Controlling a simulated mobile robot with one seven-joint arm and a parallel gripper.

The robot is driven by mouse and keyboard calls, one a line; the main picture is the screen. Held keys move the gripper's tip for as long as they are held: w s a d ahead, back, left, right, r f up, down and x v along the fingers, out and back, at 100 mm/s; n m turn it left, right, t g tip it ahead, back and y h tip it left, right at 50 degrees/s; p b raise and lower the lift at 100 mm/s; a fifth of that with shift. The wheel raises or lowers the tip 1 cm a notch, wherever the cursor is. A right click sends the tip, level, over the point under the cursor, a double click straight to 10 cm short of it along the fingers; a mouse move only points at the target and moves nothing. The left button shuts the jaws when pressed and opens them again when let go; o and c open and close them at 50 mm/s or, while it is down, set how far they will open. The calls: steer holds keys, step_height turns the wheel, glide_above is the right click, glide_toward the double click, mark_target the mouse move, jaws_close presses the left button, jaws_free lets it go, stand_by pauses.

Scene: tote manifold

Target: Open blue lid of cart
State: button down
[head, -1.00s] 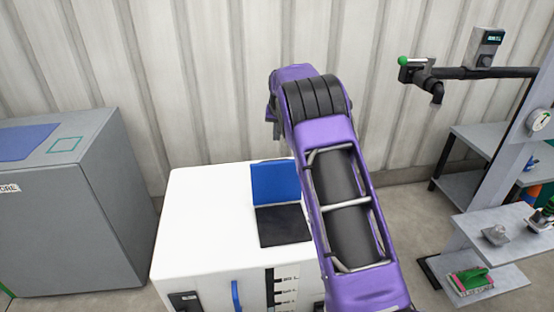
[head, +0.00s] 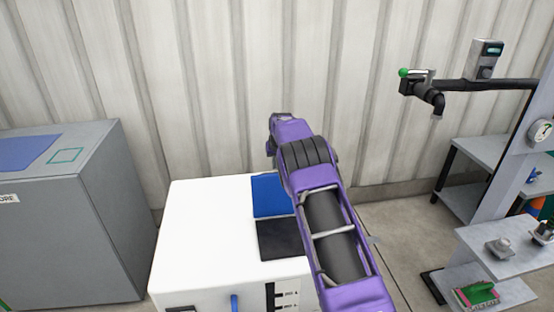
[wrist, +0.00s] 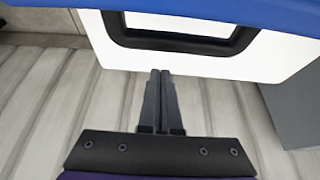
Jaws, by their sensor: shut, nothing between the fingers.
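The white cart (head: 205,235) stands in front of the wall in the head view. Its blue lid (head: 271,197) stands raised behind a dark square opening (head: 281,239) in the cart's top. My purple arm covers the cart's right side, and my gripper's fingers are hidden in the head view. In the wrist view my gripper (wrist: 161,74) is shut and empty. Its tips point toward the cart's white side (wrist: 270,55), just below a black-framed opening. The blue lid's edge (wrist: 200,12) runs across the top there. I cannot tell whether the fingers touch the cart.
A grey cabinet (head: 70,230) with a blue panel on top stands left of the cart. At the right are grey shelves (head: 500,243) with small items and a black pipe (head: 480,85) with a green-knobbed valve. The corrugated wall is close behind the cart.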

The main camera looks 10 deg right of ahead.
mark_target(277, 191)
steer(key=shift+s+r, duration=0.2)
steer(key=shift+s, duration=0.8)
steer(key=shift+s+r, duration=0.2)
steer(key=shift+s, duration=0.75)
steer(key=s, duration=0.1)
steer(key=s+r, duration=0.1)
steer(key=s, duration=0.1)
steer(key=shift+b, duration=0.35)
